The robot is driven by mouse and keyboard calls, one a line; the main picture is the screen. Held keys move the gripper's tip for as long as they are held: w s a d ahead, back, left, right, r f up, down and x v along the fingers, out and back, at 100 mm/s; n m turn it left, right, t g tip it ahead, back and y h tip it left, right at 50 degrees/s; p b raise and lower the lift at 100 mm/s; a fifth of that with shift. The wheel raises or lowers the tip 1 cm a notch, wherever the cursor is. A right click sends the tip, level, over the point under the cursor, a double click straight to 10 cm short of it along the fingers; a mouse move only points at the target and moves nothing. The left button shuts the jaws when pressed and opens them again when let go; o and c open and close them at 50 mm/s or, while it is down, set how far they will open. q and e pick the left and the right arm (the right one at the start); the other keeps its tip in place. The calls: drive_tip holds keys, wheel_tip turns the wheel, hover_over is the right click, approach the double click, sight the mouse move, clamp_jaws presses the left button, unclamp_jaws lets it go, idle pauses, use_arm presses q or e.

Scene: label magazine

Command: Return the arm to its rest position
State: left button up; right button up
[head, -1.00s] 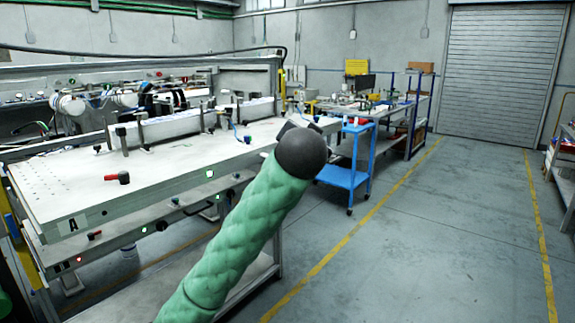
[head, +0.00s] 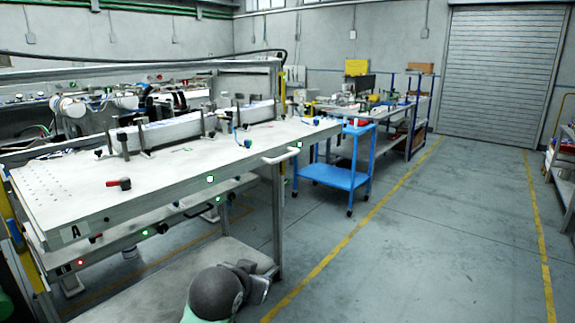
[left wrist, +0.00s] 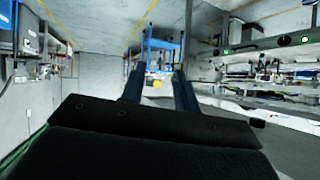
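The gap shows only distant background, with a small yellow thing far behind. My right gripper is in neither view.
The white workbench (head: 75,200) fills the left, with fixtures and a red-handled part (head: 119,184) on top. A white handle (head: 281,156) sticks out at its right end. A blue cart (head: 333,176) stands beyond. The floor (head: 430,240) at right is clear.

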use_arm(q)
drive_tip(key=s+a+f+n+g+y+p, duration=0.1)
drive_tip(key=s+a+f+g, duration=0.15)
drive_tip(key=s+f, duration=0.6)
drive_tip(key=s+a+f+n+g, duration=0.15)
drive_tip(key=s+a+f, duration=0.35)
drive_tip(key=f, duration=0.6)
drive_tip(key=s+f+g, duration=0.2)
drive_tip(key=s+f, duration=0.4)
drive_tip(key=s, duration=0.4)
drive_tip(key=s+d+f+g+p, duration=0.1)
drive_tip(key=s+f+g, duration=0.1)
drive_tip(key=s+f, duration=0.5)
drive_tip(key=s, duration=0.3)
drive_tip(key=shift+g, duration=0.4)
drive_tip(key=shift+s, duration=0.1)
drive_tip(key=shift+r, duration=0.1)
